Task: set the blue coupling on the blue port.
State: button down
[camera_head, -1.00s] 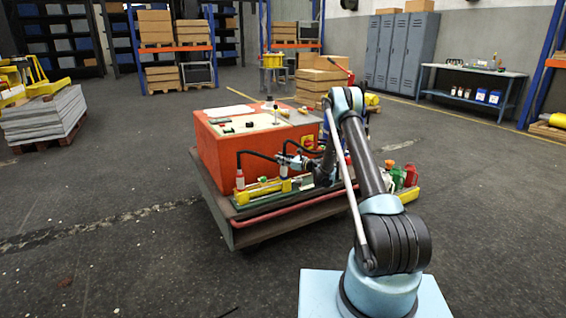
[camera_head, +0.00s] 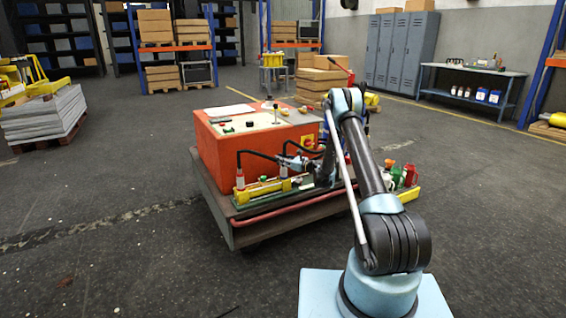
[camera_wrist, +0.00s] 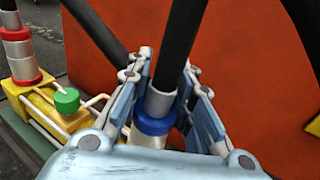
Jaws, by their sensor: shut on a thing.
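The blue coupling (camera_wrist: 155,124) is a pale metal sleeve with a blue ring, at the lower end of a thick black hose. In the wrist view my gripper (camera_wrist: 163,78) is shut on it, a finger on each side. In the head view my gripper (camera_head: 290,163) is at the front of the orange cabinet, above the yellow manifold. The coupling's lower end is partly hidden by my gripper's body. I cannot make out the blue port or tell whether the coupling touches it.
A red-ringed coupling (camera_wrist: 18,50) stands upright on the yellow manifold (camera_wrist: 45,110), beside a green knob (camera_wrist: 67,100). The orange cabinet (camera_head: 225,149) rises close behind. Another black hose (camera_wrist: 95,28) crosses nearby. Red and green parts (camera_head: 405,175) lie at the cart's right end.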

jog(key=c, duration=1.5)
grip_release()
jog(key=shift+f, duration=0.1)
jog(key=shift+o, duration=0.2)
jog(key=v, duration=1.1)
